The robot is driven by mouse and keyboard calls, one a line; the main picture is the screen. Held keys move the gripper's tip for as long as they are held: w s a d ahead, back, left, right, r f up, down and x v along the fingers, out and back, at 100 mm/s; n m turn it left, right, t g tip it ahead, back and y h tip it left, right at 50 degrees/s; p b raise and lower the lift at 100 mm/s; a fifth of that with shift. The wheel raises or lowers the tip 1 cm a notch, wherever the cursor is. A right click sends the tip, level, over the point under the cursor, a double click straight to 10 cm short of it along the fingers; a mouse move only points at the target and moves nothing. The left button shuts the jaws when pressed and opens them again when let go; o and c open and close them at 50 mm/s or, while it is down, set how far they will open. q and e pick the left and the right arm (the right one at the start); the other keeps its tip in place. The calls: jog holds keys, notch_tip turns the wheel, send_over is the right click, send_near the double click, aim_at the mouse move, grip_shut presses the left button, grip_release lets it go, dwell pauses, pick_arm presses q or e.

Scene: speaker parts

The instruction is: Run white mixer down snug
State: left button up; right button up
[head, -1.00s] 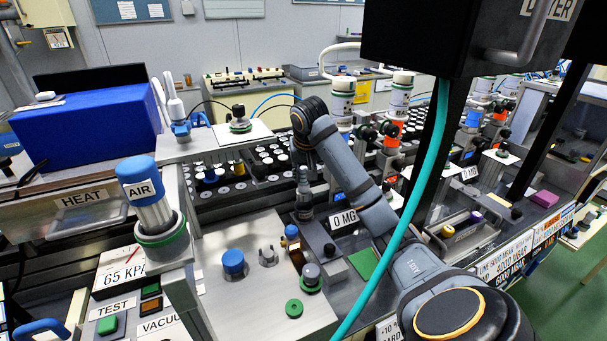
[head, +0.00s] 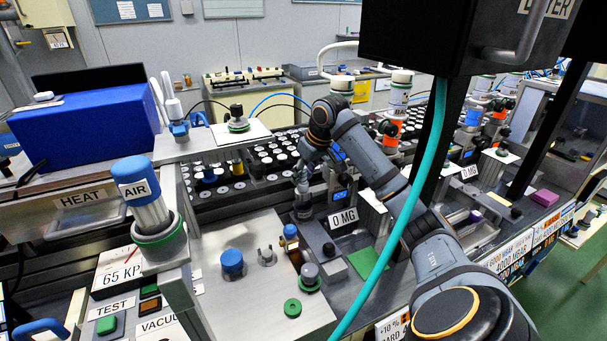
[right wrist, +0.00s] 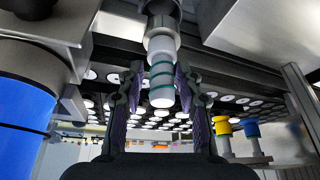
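The white mixer (right wrist: 162,82) is a short white cylinder with teal bands, in the middle of the right wrist view. Its upper end meets a grey metal fitting (right wrist: 160,43). My right gripper (right wrist: 161,80) has its two purple-padded fingers on either side of the mixer, very close to it. Whether the pads touch it, I cannot tell. In the head view my right gripper (head: 302,188) is small, above the grey bench near the black parts tray, and the mixer cannot be made out there. My left gripper is not in view.
A parts tray (head: 275,157) lies behind the gripper. A 0 MG display (head: 342,217) and a metal plate with a blue knob (head: 232,262) and a green ring (head: 292,308) are close by. A teal hose (head: 407,215) crosses in front of my right arm.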

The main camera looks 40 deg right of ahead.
jog(key=shift+w+a, duration=0.1)
jog(key=shift+w, duration=0.05)
jog(key=c, duration=0.5)
jog(key=m+h, duration=0.1)
jog(key=m, duration=0.3)
jog(key=shift+a+m+h, duration=0.1)
jog(key=shift+m+h, duration=0.3)
jog(key=shift+m+g+h, duration=0.4)
jog(key=shift+m+h, duration=0.1)
jog(key=shift+m, duration=0.7)
jog(key=shift+c, duration=0.7)
jog(key=o, duration=0.6)
jog(key=shift+o, duration=0.2)
